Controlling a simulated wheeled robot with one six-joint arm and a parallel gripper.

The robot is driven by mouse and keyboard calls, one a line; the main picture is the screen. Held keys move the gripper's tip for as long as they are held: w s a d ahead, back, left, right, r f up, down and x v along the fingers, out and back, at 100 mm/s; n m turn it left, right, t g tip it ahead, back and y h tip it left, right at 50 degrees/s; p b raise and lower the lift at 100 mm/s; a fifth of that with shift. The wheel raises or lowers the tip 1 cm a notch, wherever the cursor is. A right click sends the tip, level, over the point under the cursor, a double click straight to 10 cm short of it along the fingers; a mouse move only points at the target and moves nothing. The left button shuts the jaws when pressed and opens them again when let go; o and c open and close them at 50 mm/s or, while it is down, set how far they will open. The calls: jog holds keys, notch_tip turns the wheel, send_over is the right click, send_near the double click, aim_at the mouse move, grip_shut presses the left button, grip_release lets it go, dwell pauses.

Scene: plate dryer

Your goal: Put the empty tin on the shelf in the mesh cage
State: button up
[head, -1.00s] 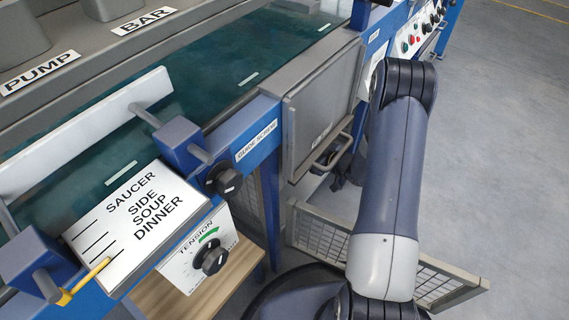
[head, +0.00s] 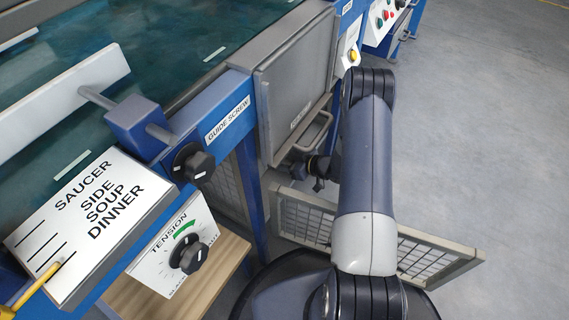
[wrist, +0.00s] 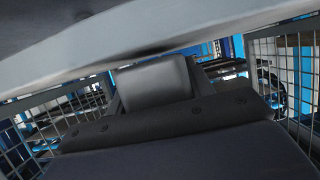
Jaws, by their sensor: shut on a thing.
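The mesh cage shows under the machine in the head view, with mesh panels (head: 225,188) behind the blue leg. A framed mesh gate (head: 305,219) stands swung out below my arm. My gripper (head: 318,178) is a small dark shape just below the U-shaped handle (head: 316,130) of a grey panel. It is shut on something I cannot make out. I cannot tell whether it touches the handle. In the wrist view, mesh (wrist: 298,75) stands on both sides and a pale grey slab crosses the top. I cannot pick out the tin or the shelf.
The grey panel (head: 300,85) hangs at the machine's side, close to my arm. A tension dial (head: 195,257) and a wooden top (head: 200,290) lie at left. A guide-screw knob (head: 193,163) sticks out above. Open grey floor (head: 480,130) lies to the right.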

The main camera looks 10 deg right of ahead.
jog(key=shift+f, duration=0.35)
jog(key=shift+f, duration=0.15)
jog(key=o, duration=1.1)
jog(key=shift+c, duration=0.2)
jog(key=shift+r, duration=0.3)
jog(key=p+v, duration=0.4)
jog(key=v, duration=0.8)
jog(key=shift+o, duration=0.2)
jog(key=shift+f, duration=0.15)
